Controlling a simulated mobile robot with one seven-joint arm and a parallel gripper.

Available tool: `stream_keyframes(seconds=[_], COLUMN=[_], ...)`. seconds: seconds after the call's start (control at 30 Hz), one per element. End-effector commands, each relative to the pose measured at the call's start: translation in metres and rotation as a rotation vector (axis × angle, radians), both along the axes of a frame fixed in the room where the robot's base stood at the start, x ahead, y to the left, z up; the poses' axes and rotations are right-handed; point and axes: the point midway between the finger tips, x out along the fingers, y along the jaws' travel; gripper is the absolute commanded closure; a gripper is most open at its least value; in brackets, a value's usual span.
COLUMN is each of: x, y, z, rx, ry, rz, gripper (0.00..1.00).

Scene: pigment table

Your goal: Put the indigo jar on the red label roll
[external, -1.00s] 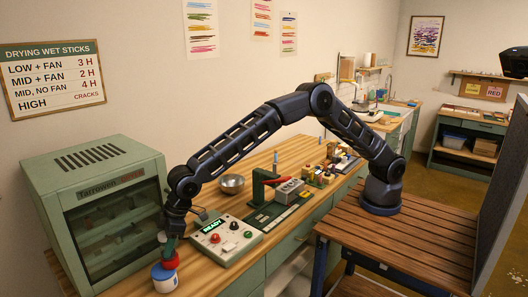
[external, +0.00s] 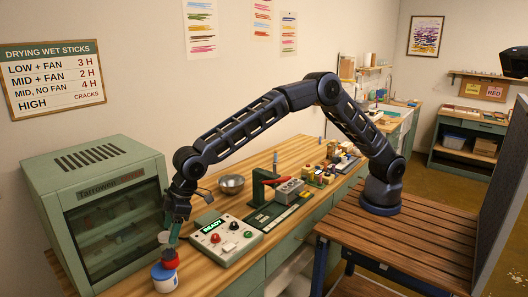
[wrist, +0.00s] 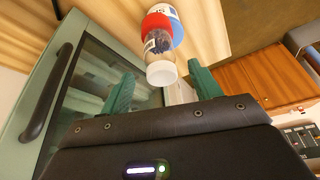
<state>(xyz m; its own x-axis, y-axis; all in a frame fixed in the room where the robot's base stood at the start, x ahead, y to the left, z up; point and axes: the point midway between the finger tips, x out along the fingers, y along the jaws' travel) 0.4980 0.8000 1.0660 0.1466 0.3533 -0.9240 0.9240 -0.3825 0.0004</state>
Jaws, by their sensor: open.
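The indigo jar (wrist: 160,45) is clear with dark contents, a label and a white lid. In the wrist view it stands lid toward me, its far end against the red label roll (wrist: 159,22). In the external view the red roll (external: 170,263) shows at the bench's near end, and the jar's white lid (external: 163,237) shows above it, beside my fingers. My gripper (external: 173,236) is above the roll. In the wrist view its green fingers (wrist: 162,76) are spread wide, one on each side of the lid, with gaps. The jar's contact with the roll is partly hidden.
A blue-and-white roll (external: 164,279) is right at the red roll; whether it is under or beside it I cannot tell. The green drying cabinet (external: 95,160) stands close on the left. A control box (external: 226,241) and a metal bowl (external: 231,184) are to the right.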

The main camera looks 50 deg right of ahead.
Motion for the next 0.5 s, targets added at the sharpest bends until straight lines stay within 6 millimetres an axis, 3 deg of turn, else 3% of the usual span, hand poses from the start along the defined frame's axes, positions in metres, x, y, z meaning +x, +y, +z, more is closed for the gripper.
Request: stream_keyframes(seconds=[0.2, 0.5], x=[-0.005, -0.009], y=[-0.014, -0.022], z=[0.037, 0.057], rx=[0.002, 0.0], ry=[-0.001, 0.001], rz=[0.0, 0.0], gripper=[0.37, 0.37])
